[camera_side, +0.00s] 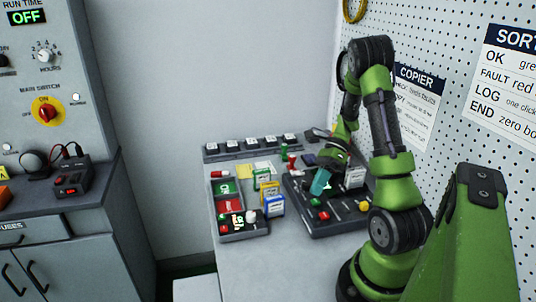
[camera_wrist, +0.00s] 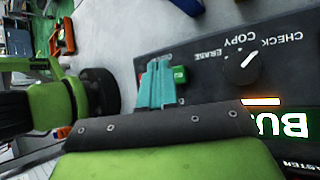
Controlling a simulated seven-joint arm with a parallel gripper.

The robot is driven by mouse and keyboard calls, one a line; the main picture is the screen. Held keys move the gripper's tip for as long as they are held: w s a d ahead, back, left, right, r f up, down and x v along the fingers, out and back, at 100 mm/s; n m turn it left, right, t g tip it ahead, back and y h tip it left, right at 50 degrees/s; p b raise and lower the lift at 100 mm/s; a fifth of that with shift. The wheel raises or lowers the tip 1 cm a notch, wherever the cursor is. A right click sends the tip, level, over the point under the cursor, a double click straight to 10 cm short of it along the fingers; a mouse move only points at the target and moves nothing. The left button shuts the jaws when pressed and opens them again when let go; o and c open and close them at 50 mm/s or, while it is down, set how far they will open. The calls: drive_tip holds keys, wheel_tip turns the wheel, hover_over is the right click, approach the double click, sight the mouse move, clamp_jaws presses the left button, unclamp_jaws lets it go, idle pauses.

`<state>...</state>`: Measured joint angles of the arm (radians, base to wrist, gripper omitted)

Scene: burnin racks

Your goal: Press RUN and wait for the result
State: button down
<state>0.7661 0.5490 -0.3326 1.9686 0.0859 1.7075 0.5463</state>
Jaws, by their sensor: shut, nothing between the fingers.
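My gripper (camera_side: 320,183) has teal fingers and is over the dark copier unit (camera_side: 340,222) on the bench. In the wrist view, the shut, empty fingers (camera_wrist: 158,82) are beside a green part (camera_wrist: 180,74) with small white marking, partly hidden by them. I cannot tell whether they touch it or whether it is RUN. The panel's dial (camera_wrist: 241,67) has CHECK, COPY and ERASE around it, upside down. Its white pointer leans between COPY and CHECK. A lit green display (camera_wrist: 288,122) shows upside-down letters starting "BU", the rest cut off. An orange bar (camera_wrist: 261,101) glows by it.
The unit also has a red button (camera_side: 323,216) and a yellow one (camera_side: 364,206). The bench front is clear. A cabinet with an OFF display (camera_side: 27,17) stands far left.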

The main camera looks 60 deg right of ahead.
sight(319, 200)
drive_tip(key=shift+r, duration=2.35)
drive_tip(key=shift+s+d+f+n, duration=0.1)
drive_tip(key=shift+d+f+n, duration=0.1)
drive_tip(key=shift+n, duration=0.1)
drive_tip(key=shift+s+f+n+h, duration=0.3)
drive_tip(key=shift+f+n, duration=0.2)
drive_tip(key=shift+a+n+g+h, duration=0.35)
drive_tip(key=shift+n+h, duration=0.15)
drive_tip(key=shift+n, duration=0.5)
drive_tip(key=w+a+r+n+t+h, duration=0.1)
drive_tip(key=a+r+n+t+h, duration=0.1)
drive_tip(key=a+r+n, duration=0.5)
drive_tip(key=w+a+r+n+t+h, duration=0.1)
drive_tip(key=a+r+n+t+h, duration=0.2)
drive_tip(key=a+r+n, duration=0.4)
drive_tip(key=a+n+t, duration=0.1)
drive_tip(key=a+n, duration=0.6)
drive_tip(key=a, duration=0.1)
drive_tip(key=shift+w+a, duration=0.2)
drive_tip(key=shift+w, duration=0.05)
